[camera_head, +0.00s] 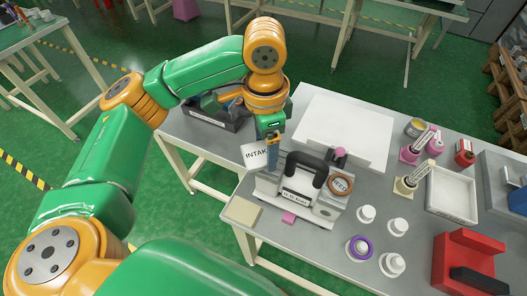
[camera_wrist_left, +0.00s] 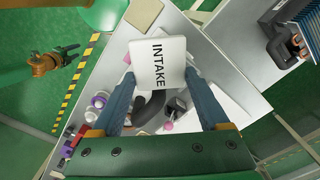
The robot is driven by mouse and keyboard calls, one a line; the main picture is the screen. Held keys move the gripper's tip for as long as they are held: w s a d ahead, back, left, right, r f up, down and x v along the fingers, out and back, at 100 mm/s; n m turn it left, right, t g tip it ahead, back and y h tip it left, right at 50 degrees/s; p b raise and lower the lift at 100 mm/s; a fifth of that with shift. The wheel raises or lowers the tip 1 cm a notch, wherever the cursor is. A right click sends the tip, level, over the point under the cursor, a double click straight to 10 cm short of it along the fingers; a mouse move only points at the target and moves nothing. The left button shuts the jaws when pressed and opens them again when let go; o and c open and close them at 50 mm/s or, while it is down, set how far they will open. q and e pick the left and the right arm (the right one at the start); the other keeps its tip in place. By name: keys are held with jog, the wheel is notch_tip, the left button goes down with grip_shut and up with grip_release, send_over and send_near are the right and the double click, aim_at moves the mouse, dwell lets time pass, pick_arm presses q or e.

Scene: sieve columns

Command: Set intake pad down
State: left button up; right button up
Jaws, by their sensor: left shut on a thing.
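The intake pad (camera_head: 254,156) is a white block lettered INTAKE. In the left wrist view the pad (camera_wrist_left: 146,62) fills the space between the two fingers. My left gripper (camera_head: 272,148) is shut on it and holds it at the left edge of the grey table (camera_head: 408,213). The pad is just left of a white device (camera_head: 268,185) with a black arched handle; whether they touch cannot be told. The pad's underside is hidden.
A beige square (camera_head: 242,212) and a pink block (camera_head: 289,217) lie at the near-left table edge. A white board (camera_head: 345,125) lies behind the device. A black bin (camera_head: 229,119) stands back left.

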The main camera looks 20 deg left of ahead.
pick_arm(q)
jog(key=w+d+r+m+p, duration=0.2)
jog(key=w+r+m+p, duration=0.15)
jog(key=m, duration=0.45)
jog(key=shift+m, duration=0.4)
jog(key=f, duration=0.9)
jog(key=shift+s+a+f, duration=0.15)
jog(key=shift+s+f, duration=0.05)
jog(key=shift+f, duration=0.15)
jog(key=shift+f, duration=0.1)
jog(key=o, duration=1.2)
jog(key=shift+c, duration=0.2)
notch_tip(320, 180, up, 12)
jog(key=b, duration=0.1)
